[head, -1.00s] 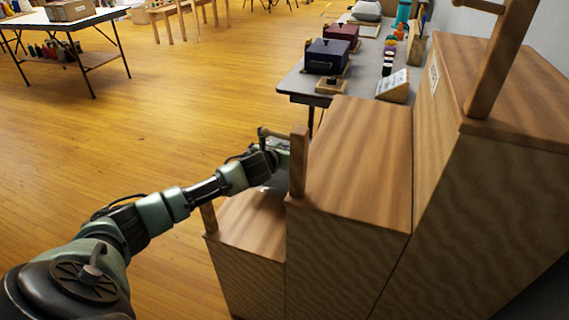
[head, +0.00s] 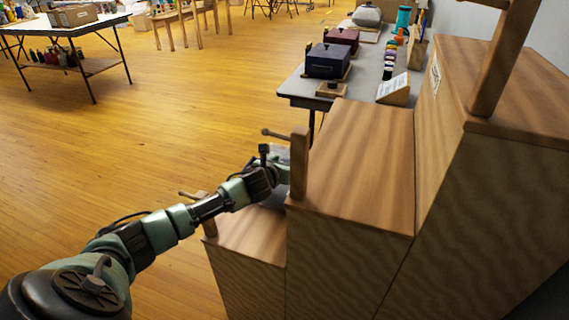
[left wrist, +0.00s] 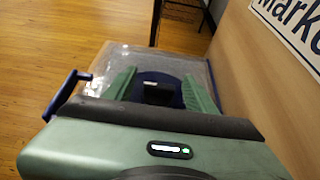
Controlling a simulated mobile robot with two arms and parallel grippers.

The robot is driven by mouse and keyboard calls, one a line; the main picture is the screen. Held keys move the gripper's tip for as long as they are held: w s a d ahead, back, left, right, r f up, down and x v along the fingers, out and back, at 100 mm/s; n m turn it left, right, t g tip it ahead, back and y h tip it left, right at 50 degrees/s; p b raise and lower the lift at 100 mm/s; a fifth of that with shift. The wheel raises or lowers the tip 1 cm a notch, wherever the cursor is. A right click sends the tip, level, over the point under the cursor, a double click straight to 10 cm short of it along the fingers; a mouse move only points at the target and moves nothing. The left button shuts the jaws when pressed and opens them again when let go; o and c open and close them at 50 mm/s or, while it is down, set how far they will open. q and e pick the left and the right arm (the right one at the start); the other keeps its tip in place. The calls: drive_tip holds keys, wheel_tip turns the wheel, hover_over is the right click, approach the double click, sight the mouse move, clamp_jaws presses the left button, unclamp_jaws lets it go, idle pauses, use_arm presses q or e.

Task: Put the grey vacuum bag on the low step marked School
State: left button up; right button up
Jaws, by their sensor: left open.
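My left gripper (left wrist: 160,88) shows in the left wrist view, with its two green fingers apart. The grey vacuum bag (left wrist: 207,75), shiny and clear-edged, lies just under and beyond the fingers. A dark blue round part with a dark valve lies between the fingers; I cannot tell whether they touch it. In the head view my left gripper (head: 281,165) is mostly hidden behind a wooden post, above the back of the low step (head: 250,236). The School label is not visible. My right gripper is out of view.
A taller middle step (head: 355,155) and a higher one (head: 520,95) rise to the right. A wooden post (head: 299,165) stands beside my left arm. A sign reading "Marke" (left wrist: 293,27) is on the wooden face beside the gripper. A grey table (head: 300,87) holds boxes behind.

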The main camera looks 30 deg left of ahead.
sight(272, 193)
use_arm(q)
drive_tip(key=shift+s+d+r, duration=0.1)
drive_tip(key=shift+s+r, duration=0.15)
drive_tip(key=shift+s, duration=0.2)
drive_tip(key=p+v, duration=0.1)
drive_tip(key=v, duration=0.2)
drive_tip(key=p+v, duration=0.2)
drive_tip(key=v, duration=0.5)
drive_tip(key=shift+s+d, duration=0.15)
drive_tip(key=shift+s, duration=0.2)
drive_tip(key=shift+s+r, duration=0.1)
drive_tip(key=shift+s, duration=0.05)
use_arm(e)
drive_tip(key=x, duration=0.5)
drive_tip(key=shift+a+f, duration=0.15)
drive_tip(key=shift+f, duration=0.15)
